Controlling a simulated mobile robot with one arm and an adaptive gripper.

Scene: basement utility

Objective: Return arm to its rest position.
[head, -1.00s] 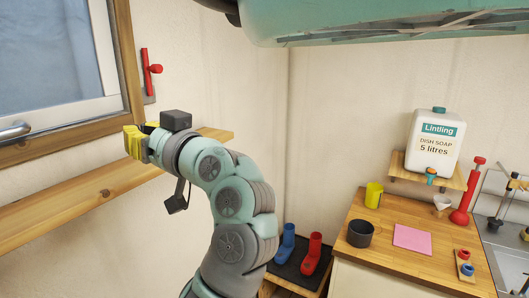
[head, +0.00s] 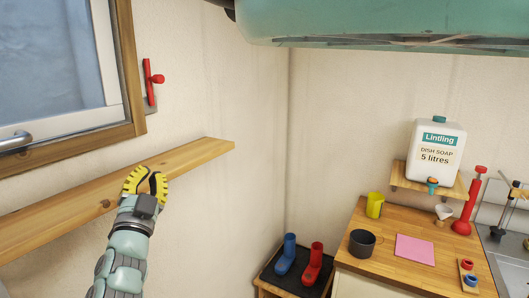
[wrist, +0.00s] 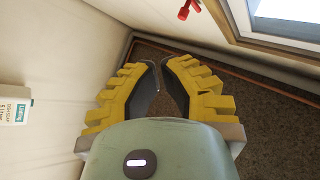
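My gripper (head: 147,172) has yellow ribbed fingers and sits at the end of my raised arm at lower left in the head view. It appears in front of the wooden wall shelf. In the wrist view my gripper (wrist: 159,62) has its two fingertips drawn together, with only a sliver between them. Nothing is held in it.
The wooden shelf (head: 205,150) runs along the left wall below the window (head: 60,60) and a red handle (head: 150,80). At right, a counter (head: 375,268) holds a dark pot (head: 362,243) and yellow cup (head: 375,205). Boots (head: 286,255) stand on a low tray.

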